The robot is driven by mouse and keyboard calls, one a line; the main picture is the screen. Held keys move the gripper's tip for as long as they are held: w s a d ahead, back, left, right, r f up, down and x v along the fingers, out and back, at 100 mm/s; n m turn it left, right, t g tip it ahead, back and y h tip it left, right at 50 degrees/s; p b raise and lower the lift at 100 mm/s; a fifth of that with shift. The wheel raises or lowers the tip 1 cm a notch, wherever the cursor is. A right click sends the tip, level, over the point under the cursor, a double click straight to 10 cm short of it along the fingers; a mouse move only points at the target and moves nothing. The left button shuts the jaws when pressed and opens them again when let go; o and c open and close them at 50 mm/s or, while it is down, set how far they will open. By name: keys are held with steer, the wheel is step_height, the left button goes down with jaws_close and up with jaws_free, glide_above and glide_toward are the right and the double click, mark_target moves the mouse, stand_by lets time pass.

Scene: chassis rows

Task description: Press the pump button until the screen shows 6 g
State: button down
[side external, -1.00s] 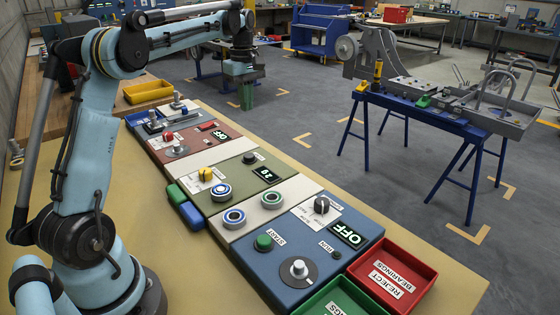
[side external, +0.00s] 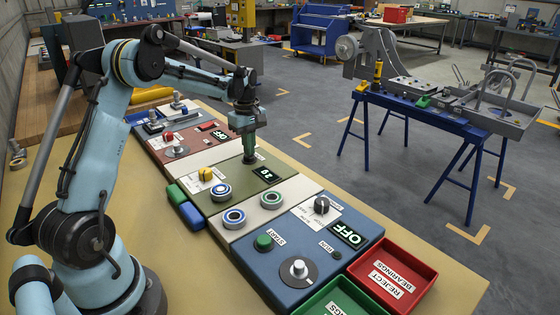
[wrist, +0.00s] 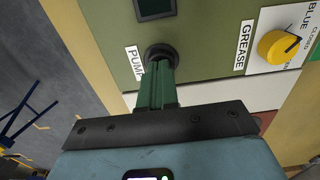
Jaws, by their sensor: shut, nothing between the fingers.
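My gripper (side external: 249,158) is shut and empty, pointing down at the pump button on the green panel (side external: 228,187). In the wrist view its green fingertips (wrist: 159,68) overlap the dark round pump button (wrist: 162,52), beside the "PUMP" label (wrist: 134,62). I cannot tell whether the tips touch or press the button. In the side view the gripper hides the button. The screen (side external: 267,174) on the green panel shows small lit figures, too small and turned to read surely. In the wrist view the screen (wrist: 155,8) is cut off and looks dark.
A yellow knob (wrist: 279,46) by the "GREASE" label sits on the same panel. A blue panel (side external: 290,275) with an "OFF" screen and a red panel (side external: 185,140) lie on either side. A red reject tray (side external: 395,275) stands at the lower right.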

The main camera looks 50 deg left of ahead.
steer(key=shift+f, duration=0.2)
steer(key=shift+f, duration=1.05)
step_height(320, 180, up, 14)
steer(key=shift+r, duration=0.25)
steer(key=shift+r, duration=0.1)
stand_by(0.5)
steer(key=shift+s+r, duration=0.1)
steer(key=shift+r, duration=0.75)
